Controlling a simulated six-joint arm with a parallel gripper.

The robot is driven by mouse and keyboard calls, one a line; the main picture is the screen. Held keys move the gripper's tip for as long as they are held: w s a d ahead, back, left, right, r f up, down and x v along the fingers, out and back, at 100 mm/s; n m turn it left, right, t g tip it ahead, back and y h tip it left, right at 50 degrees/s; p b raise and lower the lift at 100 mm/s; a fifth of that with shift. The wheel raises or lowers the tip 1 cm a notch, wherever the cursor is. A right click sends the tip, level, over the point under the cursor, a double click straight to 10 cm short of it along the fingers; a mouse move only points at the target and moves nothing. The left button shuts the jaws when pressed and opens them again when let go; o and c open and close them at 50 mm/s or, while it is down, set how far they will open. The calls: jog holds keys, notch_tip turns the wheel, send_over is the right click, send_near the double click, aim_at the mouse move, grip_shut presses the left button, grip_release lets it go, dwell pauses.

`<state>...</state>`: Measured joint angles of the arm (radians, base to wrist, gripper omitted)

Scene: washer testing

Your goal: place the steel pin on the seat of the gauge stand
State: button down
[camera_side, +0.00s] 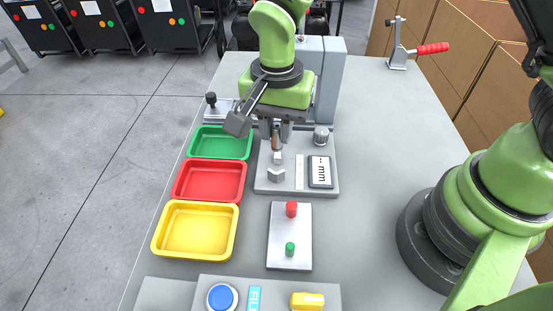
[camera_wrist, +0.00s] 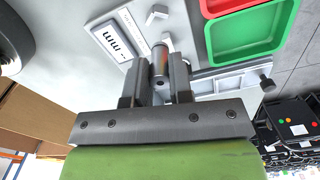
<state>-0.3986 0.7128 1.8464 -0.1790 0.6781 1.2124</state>
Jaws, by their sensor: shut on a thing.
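My gripper (camera_side: 276,143) points down over the grey base plate of the gauge stand (camera_side: 262,185). In the wrist view its two fingers (camera_wrist: 158,80) are shut on the steel pin (camera_wrist: 160,58), a grey cylinder between them. In the side view the pin is hard to make out against the fingers. Just below the fingertips is a small pale block (camera_side: 277,158), and in front of it a V-shaped block (camera_side: 276,176); I cannot tell which is the seat. Whether the pin touches the pale block is also unclear.
The mm display (camera_side: 320,172) sits right of the blocks, with a knob (camera_side: 321,135) behind it. Green (camera_side: 221,154), red (camera_side: 242,187) and yellow (camera_side: 232,244) trays stand left. A plate (camera_side: 291,229) with red and green pegs lies in front. The table's right side is fairly clear.

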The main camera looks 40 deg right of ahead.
aim_at(276, 149)
jog(key=shift+f, duration=3.2)
jog(key=shift+f, duration=0.2)
